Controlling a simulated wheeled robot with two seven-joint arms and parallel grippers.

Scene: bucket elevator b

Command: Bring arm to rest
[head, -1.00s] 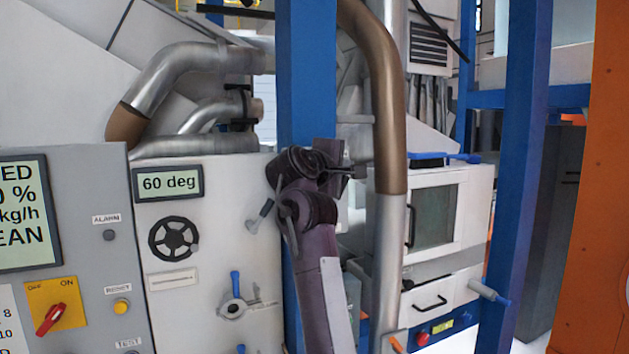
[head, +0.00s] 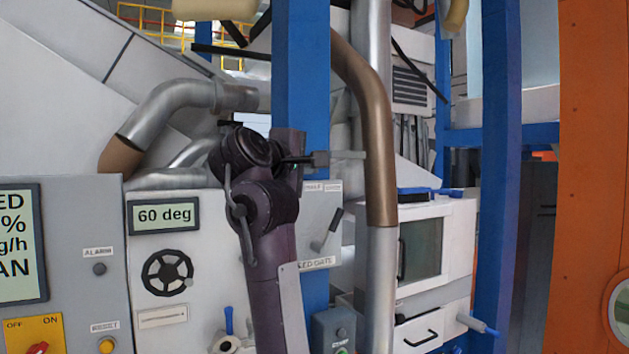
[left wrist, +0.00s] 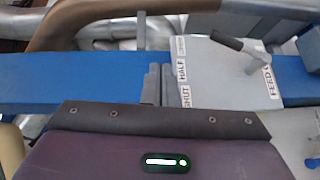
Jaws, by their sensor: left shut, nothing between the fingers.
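My left arm (head: 262,215), dark purple, rises from the bottom of the head view in front of the machines. Its gripper (head: 350,156) points right at the top, in front of the blue post (head: 302,90) and close to the brown and silver pipe (head: 372,120) in the picture; I cannot tell whether they touch. The gripper is shut and empty. In the left wrist view its fingers (left wrist: 158,85) lie together in front of the blue post (left wrist: 75,80). My right gripper is not in view.
A grey panel with a lever (head: 328,230) and a feed label stands behind my arm. The white cabinet has a "60 deg" display (head: 164,215) and a black handwheel (head: 167,273). A second blue post (head: 500,150) and an orange column (head: 595,180) stand at right.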

